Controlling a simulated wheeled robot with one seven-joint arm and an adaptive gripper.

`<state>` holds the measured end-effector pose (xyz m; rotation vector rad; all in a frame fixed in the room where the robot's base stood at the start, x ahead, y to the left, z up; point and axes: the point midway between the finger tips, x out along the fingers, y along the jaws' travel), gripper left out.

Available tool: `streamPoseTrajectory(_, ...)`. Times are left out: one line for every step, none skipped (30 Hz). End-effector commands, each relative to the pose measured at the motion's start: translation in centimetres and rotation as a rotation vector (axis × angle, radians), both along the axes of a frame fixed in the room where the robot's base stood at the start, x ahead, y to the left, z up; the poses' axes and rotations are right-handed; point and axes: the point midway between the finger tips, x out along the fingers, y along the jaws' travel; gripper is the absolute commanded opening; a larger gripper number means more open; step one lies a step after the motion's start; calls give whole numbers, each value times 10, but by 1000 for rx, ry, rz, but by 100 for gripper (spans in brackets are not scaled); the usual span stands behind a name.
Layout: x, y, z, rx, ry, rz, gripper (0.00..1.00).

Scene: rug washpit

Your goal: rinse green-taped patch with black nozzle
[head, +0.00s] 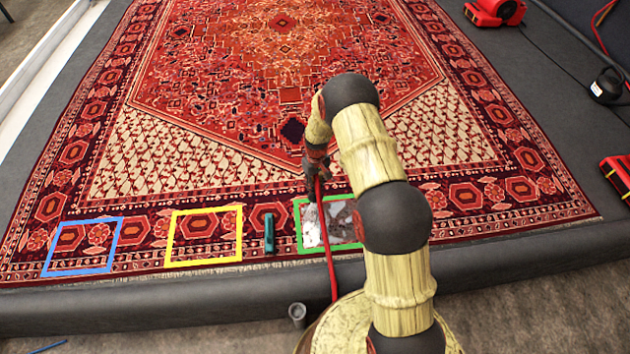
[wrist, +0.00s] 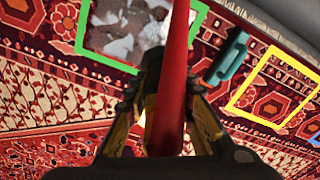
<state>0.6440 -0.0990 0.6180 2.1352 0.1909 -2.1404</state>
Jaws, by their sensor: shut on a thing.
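The green-taped patch (head: 345,224) lies on the rug's near border, with white and brownish-grey blotches inside its square. My arm partly hides its right side in the head view. In the wrist view the patch (wrist: 112,30) is at the top left. My gripper (head: 315,178) is over the rug at the patch's far edge. In the wrist view my gripper (wrist: 167,95) is shut around a red hose-like length (wrist: 172,75). The red hose (head: 331,270) hangs across the patch toward the front. The black nozzle cannot be clearly told apart from the dark fingers.
A yellow-taped square (head: 171,238) and a blue-taped square (head: 49,246) lie to the left. A teal tool (head: 269,233) lies between yellow and green. A grey cup (head: 297,312) stands in front of the grey edge roll (head: 150,308). A red machine (head: 495,12) stands back right.

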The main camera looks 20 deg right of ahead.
Motion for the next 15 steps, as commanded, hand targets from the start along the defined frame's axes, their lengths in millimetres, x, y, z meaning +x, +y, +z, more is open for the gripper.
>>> streamPoseTrajectory(-2, 1, 2, 0, -1, 0, 0)
streamPoseTrajectory(-4, 1, 2, 0, -1, 0, 0)
streamPoseTrajectory(-6, 2, 2, 0, -1, 0, 0)
streamPoseTrajectory(-8, 3, 2, 0, -1, 0, 0)
streamPoseTrajectory(-10, 3, 2, 0, -1, 0, 0)
streamPoseTrajectory(-13, 4, 2, 0, -1, 0, 0)
streamPoseTrajectory(-15, 5, 2, 0, -1, 0, 0)
streamPoseTrajectory(-16, 5, 2, 0, 0, 0, 0)
streamPoseTrajectory(-19, 6, 2, 0, 0, 0, 0)
streamPoseTrajectory(-21, 6, 2, 0, 0, 0, 0)
streamPoseTrajectory(-23, 7, 2, 0, -1, 0, 0)
streamPoseTrajectory(-25, 7, 2, 0, -1, 0, 0)
streamPoseTrajectory(-27, 8, 2, 0, -1, 0, 0)
streamPoseTrajectory(-28, 8, 2, 0, -1, 0, 0)
streamPoseTrajectory(-31, 9, 2, 0, -1, 0, 0)
